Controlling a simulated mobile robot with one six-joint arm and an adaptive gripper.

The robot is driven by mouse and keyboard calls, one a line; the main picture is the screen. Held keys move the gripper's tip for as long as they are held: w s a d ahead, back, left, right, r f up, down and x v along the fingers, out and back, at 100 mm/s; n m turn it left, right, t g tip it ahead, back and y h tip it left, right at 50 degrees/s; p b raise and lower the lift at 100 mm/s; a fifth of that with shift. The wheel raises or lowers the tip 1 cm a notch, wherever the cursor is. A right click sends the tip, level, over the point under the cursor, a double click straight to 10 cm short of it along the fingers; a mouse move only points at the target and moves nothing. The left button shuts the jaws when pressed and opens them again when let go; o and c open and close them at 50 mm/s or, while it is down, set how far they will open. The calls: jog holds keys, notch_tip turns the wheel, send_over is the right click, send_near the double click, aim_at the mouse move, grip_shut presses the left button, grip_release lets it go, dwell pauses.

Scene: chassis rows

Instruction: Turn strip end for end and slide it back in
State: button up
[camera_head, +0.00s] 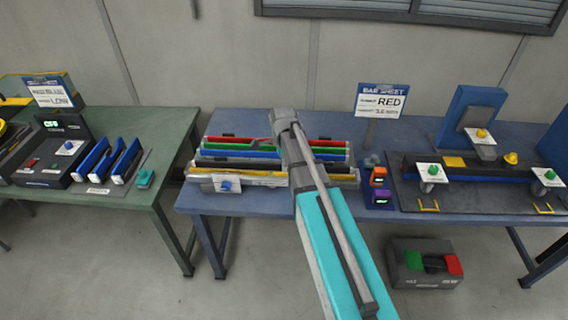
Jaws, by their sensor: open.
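Long coloured strips lie side by side in a slotted rack (341,180) on the blue table. From back to front they are a red strip (328,143), a green strip (330,150), a blue strip (235,154), a black strip (230,163) and a yellow strip (265,174). My arm crosses in front of the rack and hides the strips' middles. All strips seem seated in the rack. Which strip the task means is not clear, nor can I read which way round each lies. I cannot make out my gripper's fingers; the arm's far end is above the rack's back edge.
A sign reading RED (382,100) stands behind the rack. A green table (120,187) with blue-sided units is at left. A grey box (426,278) sits on the floor.

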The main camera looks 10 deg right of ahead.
jog(key=shift+s+r+m, duration=0.1)
jog(key=shift+s+m, duration=0.25)
jog(key=shift+m, duration=0.65)
jog(key=s+a+f+n+b, duration=0.2)
jog(key=s+f+n, duration=0.1)
jog(key=s+n, duration=1.2)
jog(key=shift+s+n+b, duration=0.25)
jog(key=shift+n+b, duration=0.15)
jog(key=shift+n, duration=2.4)
jog(key=shift+d, duration=0.1)
